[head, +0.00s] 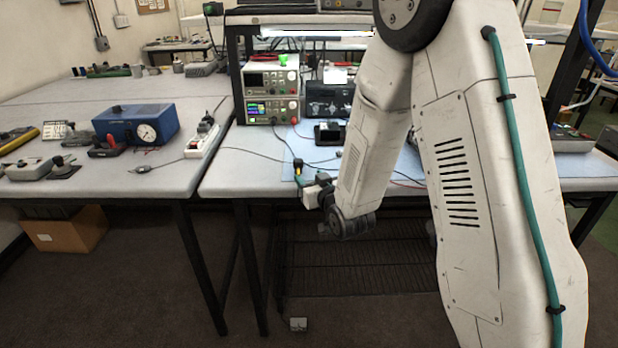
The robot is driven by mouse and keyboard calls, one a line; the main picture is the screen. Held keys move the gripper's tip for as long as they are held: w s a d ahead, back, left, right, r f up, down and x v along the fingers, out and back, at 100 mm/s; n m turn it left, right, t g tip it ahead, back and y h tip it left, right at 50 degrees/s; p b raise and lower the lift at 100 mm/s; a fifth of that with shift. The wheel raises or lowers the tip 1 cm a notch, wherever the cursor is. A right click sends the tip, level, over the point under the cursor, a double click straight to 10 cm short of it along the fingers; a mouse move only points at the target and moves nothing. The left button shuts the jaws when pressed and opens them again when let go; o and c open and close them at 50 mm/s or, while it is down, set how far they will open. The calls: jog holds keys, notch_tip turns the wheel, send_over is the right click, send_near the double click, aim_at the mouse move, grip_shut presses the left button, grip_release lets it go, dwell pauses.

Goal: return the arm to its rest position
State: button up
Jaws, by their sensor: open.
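My white arm, with a teal cable along it, fills the right half of the head view. It bends down to a dark wrist joint at the front edge of the middle workbench (225,182). My gripper (314,194) is at the arm's far end, small and partly hidden by the wrist, just over the bench's front edge beside a light blue mat (292,138). It is open. I see nothing held in it, though its fingertips are hard to make out.
Stacked power supplies (270,90) and a dark device (330,100) stand behind the mat. A power strip (203,138) and a blue gauge box (137,124) are to the left. A cardboard box (66,230) and a small metal object (298,324) lie on the floor.

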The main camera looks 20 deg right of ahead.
jog(key=s+d+r+g+h, duration=0.1)
jog(key=s+d+r+g, duration=0.1)
jog(key=s+r+g, duration=0.9)
jog(key=s+r, duration=0.1)
jog(key=s, duration=1.1)
jog(key=s+r+m+g, duration=0.1)
jog(key=s+r+g, duration=0.2)
jog(key=s, duration=1.3)
jog(key=shift+s+d+r+g, duration=0.2)
jog(key=shift+r+g, duration=0.2)
jog(key=shift+g, duration=0.3)
